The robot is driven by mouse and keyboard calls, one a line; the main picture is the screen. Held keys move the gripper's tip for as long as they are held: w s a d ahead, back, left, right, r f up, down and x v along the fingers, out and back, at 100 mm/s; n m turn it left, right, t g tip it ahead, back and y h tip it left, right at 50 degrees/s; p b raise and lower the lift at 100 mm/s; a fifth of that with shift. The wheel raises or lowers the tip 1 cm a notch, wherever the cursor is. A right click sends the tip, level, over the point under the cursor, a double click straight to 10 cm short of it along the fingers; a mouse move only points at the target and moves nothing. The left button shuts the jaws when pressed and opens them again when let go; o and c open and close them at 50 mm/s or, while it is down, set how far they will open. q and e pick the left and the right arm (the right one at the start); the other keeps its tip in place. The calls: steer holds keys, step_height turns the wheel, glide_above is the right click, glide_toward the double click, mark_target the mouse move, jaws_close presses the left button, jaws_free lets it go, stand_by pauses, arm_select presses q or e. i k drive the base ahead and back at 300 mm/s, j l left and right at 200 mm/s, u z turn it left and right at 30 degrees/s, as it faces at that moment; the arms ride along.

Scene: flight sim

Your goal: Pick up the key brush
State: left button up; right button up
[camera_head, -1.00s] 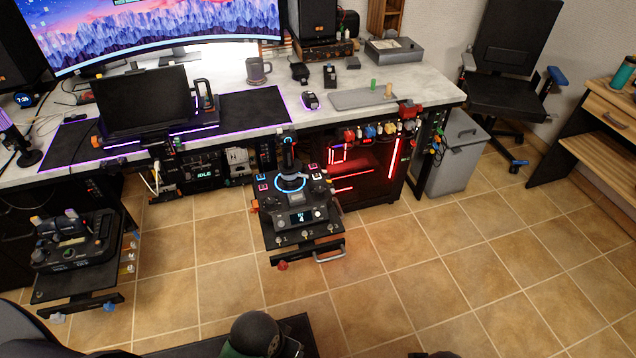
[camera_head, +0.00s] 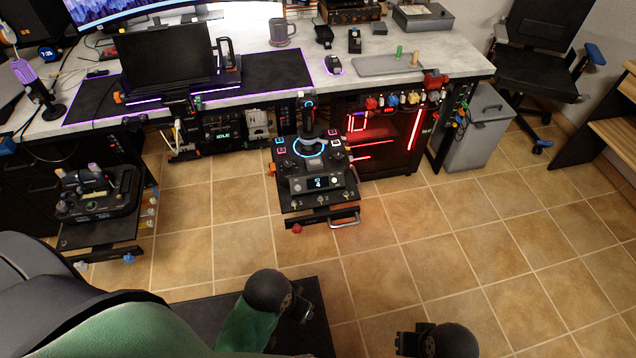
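I cannot make out a key brush with certainty. On the right of the desk (camera_head: 460,72), a grey tray (camera_head: 375,66) carries a small upright green piece (camera_head: 399,52) and a tan piece (camera_head: 414,59); they are too small to identify. My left gripper (camera_head: 304,303) is the dark shape at the bottom centre, beside a black round joint. My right gripper (camera_head: 408,342) is at the bottom edge, further right. Both are over the floor, far in front of the desk and apart from its objects. Their fingers are too dark to read.
A joystick panel (camera_head: 318,184) juts out below the desk front. A second control stand (camera_head: 100,205) is at the left. A green and dark grey padded shape (camera_head: 110,325) fills the lower left. A grey bin (camera_head: 478,132) and black chair (camera_head: 540,65) stand right. Tiled floor (camera_head: 470,240) is clear.

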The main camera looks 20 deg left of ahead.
mark_target(413, 64)
steer(key=i+j, duration=0.2)
steer(key=j, duration=0.15)
steer(key=i+j, duration=0.15)
steer(key=j, duration=0.25)
steer(key=i+j, duration=0.2)
steer(key=j, duration=0.15)
